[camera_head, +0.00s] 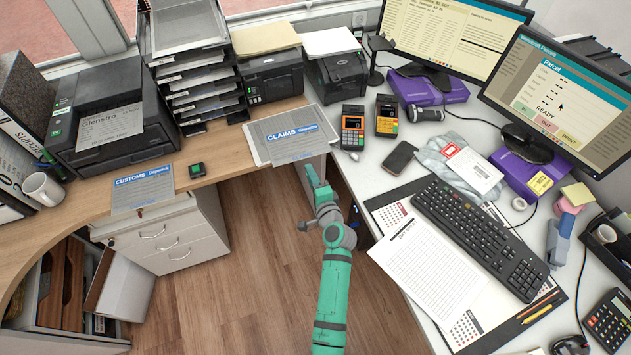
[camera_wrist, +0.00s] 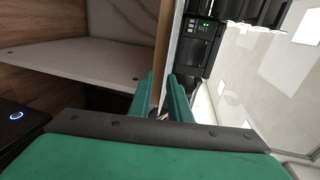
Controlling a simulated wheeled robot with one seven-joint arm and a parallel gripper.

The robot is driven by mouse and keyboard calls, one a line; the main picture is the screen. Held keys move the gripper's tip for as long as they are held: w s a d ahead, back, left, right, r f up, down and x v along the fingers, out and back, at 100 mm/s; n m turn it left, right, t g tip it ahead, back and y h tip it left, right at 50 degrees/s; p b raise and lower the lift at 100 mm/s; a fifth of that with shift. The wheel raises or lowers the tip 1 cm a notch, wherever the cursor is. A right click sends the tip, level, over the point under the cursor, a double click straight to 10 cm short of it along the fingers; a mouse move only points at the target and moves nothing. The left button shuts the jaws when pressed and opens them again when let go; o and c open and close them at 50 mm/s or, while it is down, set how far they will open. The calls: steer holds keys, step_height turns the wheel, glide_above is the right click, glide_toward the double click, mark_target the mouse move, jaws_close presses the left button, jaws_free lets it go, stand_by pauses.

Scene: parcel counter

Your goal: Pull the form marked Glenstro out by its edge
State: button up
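A blue-and-grey form headed CLAIMS (camera_head: 290,138), with a smaller word that seems to read Glenstro, lies at the counter's front edge. It overlaps a white-bordered flat item beneath it. A paper with Glenstro in large letters (camera_head: 108,128) lies on the left printer. My gripper (camera_head: 311,172) is just in front of the CLAIMS form's near edge. In the wrist view my gripper (camera_wrist: 160,85) is open, with its two green fingers apart. A thin pale edge (camera_wrist: 172,60) runs ahead between them; I cannot tell whether it is the form. Contact is not clear.
A white drawer unit (camera_head: 165,240) stands below. Card terminals (camera_head: 353,127) and a dark phone (camera_head: 400,157) lie right of the form. Open floor (camera_head: 255,260) lies before the counter.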

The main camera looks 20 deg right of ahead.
mark_target(303, 158)
steer(key=shift+w+a, duration=0.15)
steer(key=shift+w, duration=3.1)
steer(key=shift+w, duration=0.1)
jaws_close()
steer(key=shift+f, duration=0.1)
steer(key=shift+a, duration=0.2)
steer(key=shift+s+d, duration=0.2)
steer(key=shift+w, duration=0.15)
